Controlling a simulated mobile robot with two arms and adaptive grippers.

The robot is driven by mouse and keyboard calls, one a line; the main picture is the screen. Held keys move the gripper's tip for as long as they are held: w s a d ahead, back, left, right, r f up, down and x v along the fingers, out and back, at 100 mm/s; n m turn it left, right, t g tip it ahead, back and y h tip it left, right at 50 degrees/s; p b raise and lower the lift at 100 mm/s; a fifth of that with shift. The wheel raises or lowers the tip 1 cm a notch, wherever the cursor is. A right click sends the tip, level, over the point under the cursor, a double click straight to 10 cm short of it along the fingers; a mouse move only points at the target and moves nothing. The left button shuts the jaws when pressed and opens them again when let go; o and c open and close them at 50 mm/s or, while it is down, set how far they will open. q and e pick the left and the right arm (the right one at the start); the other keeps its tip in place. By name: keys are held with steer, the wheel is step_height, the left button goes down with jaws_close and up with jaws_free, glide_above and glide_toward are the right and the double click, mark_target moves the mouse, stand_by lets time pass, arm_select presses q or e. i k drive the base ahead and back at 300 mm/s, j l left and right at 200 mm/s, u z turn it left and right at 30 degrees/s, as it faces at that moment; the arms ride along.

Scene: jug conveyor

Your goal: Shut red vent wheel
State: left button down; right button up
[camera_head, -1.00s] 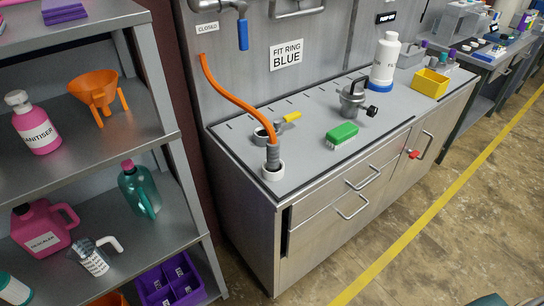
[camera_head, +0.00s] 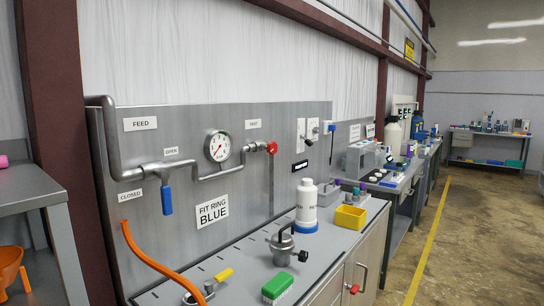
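A small red vent wheel (camera_head: 272,148) sits on the pipe on the steel back panel, right of the round gauge (camera_head: 217,146). A white label reading VENT (camera_head: 254,124) is just up and left of it. Whether the wheel is open or shut I cannot tell. Neither of my grippers is in view.
A blue-handled lever (camera_head: 166,199) hangs down beside the CLOSED label. The bench top (camera_head: 228,262) holds a metal pot (camera_head: 283,244), a green brush (camera_head: 277,287), a white bottle (camera_head: 306,203) and a yellow bin (camera_head: 350,216). An orange hose (camera_head: 145,258) rises at the left. Floor at right is clear.

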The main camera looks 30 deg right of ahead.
mark_target(271, 148)
steer(key=i+l+u, duration=0.2)
steer(key=l, duration=1.65)
steer(key=l+u, duration=0.15)
steer(key=l, duration=1.65)
